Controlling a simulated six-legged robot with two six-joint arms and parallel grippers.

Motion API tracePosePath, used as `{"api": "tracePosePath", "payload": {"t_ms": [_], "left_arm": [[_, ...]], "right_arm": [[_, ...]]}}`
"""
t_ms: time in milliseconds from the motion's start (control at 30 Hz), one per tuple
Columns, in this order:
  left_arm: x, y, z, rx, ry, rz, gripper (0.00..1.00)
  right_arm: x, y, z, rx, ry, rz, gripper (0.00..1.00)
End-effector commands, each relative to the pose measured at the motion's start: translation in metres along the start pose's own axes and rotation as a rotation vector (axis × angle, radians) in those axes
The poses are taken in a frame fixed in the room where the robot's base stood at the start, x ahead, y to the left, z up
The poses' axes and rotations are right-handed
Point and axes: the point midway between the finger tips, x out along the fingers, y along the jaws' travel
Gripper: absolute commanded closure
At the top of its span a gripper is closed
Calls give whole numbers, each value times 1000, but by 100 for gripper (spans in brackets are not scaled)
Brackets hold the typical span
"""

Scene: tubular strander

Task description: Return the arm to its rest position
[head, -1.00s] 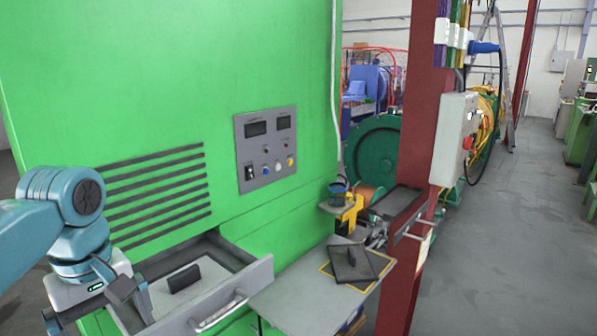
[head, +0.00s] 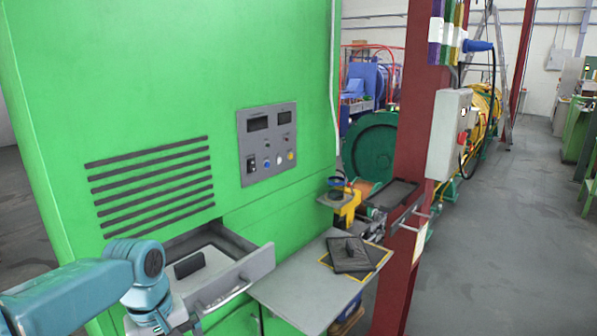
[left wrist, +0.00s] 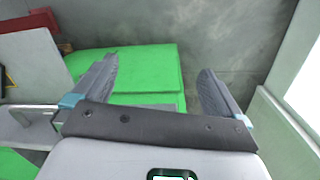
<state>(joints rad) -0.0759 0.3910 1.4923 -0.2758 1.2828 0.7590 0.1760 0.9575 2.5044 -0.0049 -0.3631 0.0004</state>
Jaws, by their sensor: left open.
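My left arm (head: 75,295) comes in from the lower left of the head view, with its wrist low beside the open drawer. My left gripper's fingers are at or beyond the bottom edge there. In the left wrist view the left gripper (left wrist: 160,85) is open, its two grey fingers wide apart with nothing between them. Green surfaces and grey floor show beyond the fingers. My right gripper is in neither view.
A pulled-out drawer (head: 262,262) in the green cabinet (head: 270,60) holds a dark block (head: 189,265). A grey side table (head: 290,295) carries a dark square plate with a knob (head: 350,254). A red column (head: 425,120) stands right of it. The floor (head: 500,230) at right is clear.

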Motion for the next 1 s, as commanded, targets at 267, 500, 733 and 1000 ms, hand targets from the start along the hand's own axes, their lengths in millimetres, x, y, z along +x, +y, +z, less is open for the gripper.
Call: {"api": "tracePosePath", "payload": {"t_ms": [267, 500, 733, 1000], "left_arm": [[176, 18, 41, 223, -92, 113, 0], [317, -18, 148, 361, -112, 238, 0], [348, -52, 207, 414, -78, 254, 0], [350, -55, 211, 423, -66, 254, 0]], "right_arm": [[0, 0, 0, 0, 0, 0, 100], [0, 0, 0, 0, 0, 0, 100], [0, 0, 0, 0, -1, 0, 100], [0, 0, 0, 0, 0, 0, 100]]}}
